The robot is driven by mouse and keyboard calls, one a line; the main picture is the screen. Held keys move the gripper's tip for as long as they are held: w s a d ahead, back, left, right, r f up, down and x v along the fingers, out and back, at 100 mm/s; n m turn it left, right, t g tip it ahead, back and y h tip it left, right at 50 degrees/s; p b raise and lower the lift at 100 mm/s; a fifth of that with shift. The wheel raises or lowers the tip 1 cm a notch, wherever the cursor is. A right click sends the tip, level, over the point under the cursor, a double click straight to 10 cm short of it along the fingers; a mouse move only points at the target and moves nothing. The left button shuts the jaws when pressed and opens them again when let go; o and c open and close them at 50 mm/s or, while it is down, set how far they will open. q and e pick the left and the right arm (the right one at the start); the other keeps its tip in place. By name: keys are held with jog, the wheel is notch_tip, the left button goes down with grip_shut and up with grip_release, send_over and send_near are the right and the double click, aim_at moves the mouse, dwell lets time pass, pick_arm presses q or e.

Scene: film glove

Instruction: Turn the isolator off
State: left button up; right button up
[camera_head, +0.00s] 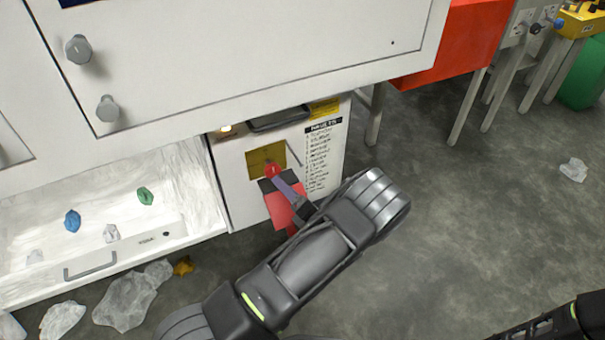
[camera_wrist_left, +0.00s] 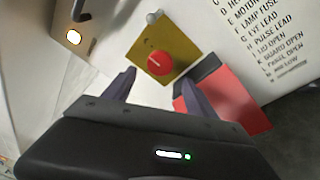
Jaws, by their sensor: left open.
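The isolator is a round red knob (camera_wrist_left: 152,65) on a yellow plate (camera_wrist_left: 178,42) set in a white cabinet front. In the head view the knob (camera_head: 271,169) and yellow plate (camera_head: 256,162) show low on the cabinet, with the knob partly behind my finger. My left gripper (camera_wrist_left: 158,82) is open, its two purple fingers pointing at the plate, one either side of the knob's lower part. In the head view the left gripper (camera_head: 279,181) is close to the knob; I cannot tell whether it touches. My right gripper is out of view.
A red panel with a dark top (camera_head: 281,208) is just below the plate, beside one finger. A printed list (camera_head: 322,155) is to the right. An open white drawer (camera_head: 90,225) with crumpled scraps juts out at left. Grey floor (camera_head: 470,220) is mostly clear at right.

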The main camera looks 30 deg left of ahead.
aim_at(274, 172)
pick_arm(q)
jog(key=shift+w+d+r, duration=0.15)
jog(key=shift+w+r, duration=0.1)
jog(key=shift+w, duration=0.05)
jog(key=b+x, duration=0.2)
jog(key=x, duration=0.5)
jog(key=shift+w+a, duration=0.2)
jog(key=shift+a, duration=0.2)
jog(key=c, duration=1.4)
